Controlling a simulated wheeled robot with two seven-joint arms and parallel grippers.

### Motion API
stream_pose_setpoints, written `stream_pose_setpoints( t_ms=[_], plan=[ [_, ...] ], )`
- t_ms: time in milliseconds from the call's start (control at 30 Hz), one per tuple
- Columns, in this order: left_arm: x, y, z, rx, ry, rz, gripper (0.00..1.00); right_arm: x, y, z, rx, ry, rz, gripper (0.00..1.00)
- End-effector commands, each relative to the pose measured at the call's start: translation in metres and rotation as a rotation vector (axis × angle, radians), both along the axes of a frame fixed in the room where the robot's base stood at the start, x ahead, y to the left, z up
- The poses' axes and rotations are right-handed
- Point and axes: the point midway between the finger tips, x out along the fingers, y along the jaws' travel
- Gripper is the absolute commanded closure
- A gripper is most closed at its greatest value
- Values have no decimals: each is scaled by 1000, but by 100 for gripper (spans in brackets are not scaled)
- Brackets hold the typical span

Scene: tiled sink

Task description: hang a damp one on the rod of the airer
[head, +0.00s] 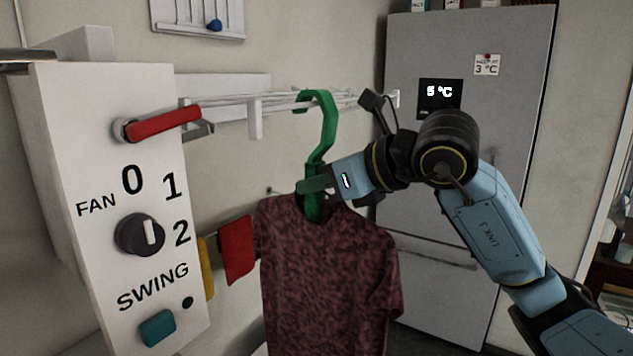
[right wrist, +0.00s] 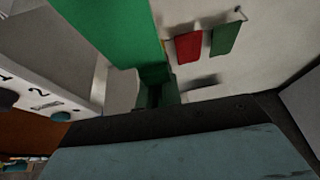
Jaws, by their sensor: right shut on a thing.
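A dark red mottled shirt (head: 325,270) hangs on a green hanger (head: 327,125). My right gripper (head: 316,186) is shut on the hanger's neck just above the shirt collar. The hanger's hook is up at the white rods of the airer (head: 255,104) on the wall. I cannot tell whether the hook rests over a rod or is only in front of it. In the right wrist view the green hanger (right wrist: 115,28) fills the upper left, close to the camera. My left gripper is not in view.
A white panel (head: 150,240) with a fan knob (head: 139,235) and red lever (head: 160,124) stands at the left. A grey fridge (head: 450,250) stands behind my right arm. A red cloth (head: 237,250) and a yellow cloth (head: 207,267) hang on the wall left of the shirt.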

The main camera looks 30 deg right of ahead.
Motion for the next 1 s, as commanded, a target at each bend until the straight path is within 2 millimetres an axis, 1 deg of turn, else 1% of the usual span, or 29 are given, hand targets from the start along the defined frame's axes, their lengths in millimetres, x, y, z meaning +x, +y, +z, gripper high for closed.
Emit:
stream_pose_setpoints(
  t_ms=[267,300,467,767,867,1000],
  plan=[
    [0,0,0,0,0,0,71,0,0,1,1,-2,0,100],
    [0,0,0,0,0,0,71,0,0,1,1,-2,0,88],
    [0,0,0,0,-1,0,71,0,0,0,0,-1,-1,68],
    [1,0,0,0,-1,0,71,-1,-1,0,-1,1,-1,68],
    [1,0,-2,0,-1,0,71,-8,-5,3,-2,-1,-2,68],
    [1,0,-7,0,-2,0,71,-28,-16,13,-4,-4,-4,68]
  ],
)
